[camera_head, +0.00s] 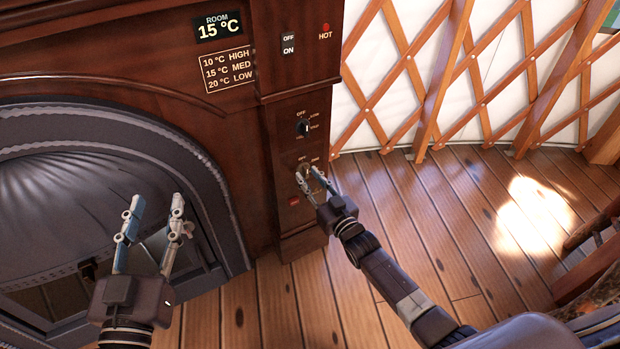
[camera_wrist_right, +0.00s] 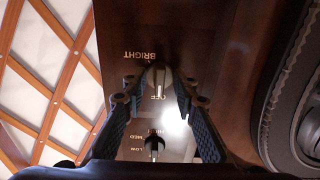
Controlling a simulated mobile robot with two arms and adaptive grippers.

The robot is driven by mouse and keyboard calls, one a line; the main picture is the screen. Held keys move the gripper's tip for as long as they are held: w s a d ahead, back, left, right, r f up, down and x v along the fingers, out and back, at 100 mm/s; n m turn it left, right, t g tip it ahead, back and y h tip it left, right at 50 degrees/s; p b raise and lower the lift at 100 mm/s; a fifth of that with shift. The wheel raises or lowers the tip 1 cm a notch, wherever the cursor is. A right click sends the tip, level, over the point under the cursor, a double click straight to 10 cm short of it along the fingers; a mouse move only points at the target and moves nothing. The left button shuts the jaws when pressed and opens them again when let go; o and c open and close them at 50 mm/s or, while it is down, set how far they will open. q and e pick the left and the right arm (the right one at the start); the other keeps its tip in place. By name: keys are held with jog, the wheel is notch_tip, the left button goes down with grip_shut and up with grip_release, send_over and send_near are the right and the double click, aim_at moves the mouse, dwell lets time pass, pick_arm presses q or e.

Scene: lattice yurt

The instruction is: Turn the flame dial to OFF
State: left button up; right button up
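Two dials sit one above the other on the narrow dark wood panel beside the fireplace. The lower dial (camera_head: 302,172), which I take as the flame dial, has BRIGHT and OFF among its labels. It also shows in the wrist view (camera_wrist_right: 159,80), partly covered by fingertips; its exact setting is unclear. My right gripper (camera_head: 309,173) has its fingertips closed in around this dial, one on each side. The same fingers fill the wrist view (camera_wrist_right: 160,76). My left gripper (camera_head: 155,205) is open and empty in front of the fireplace, away from the panel.
The upper dial (camera_head: 304,127) has OFF, LOW, MED and HIGH labels, close to my right fingers. An OFF/ON switch (camera_head: 288,44) and a red HOT light (camera_head: 326,27) are higher up. Wooden floor (camera_head: 400,215) is clear to the right, before the lattice wall (camera_head: 450,75).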

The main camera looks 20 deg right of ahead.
jog(key=s+d, duration=0.2)
jog(key=s, duration=0.9)
jog(key=shift+s+d, duration=0.15)
jog(key=shift+s, duration=0.25)
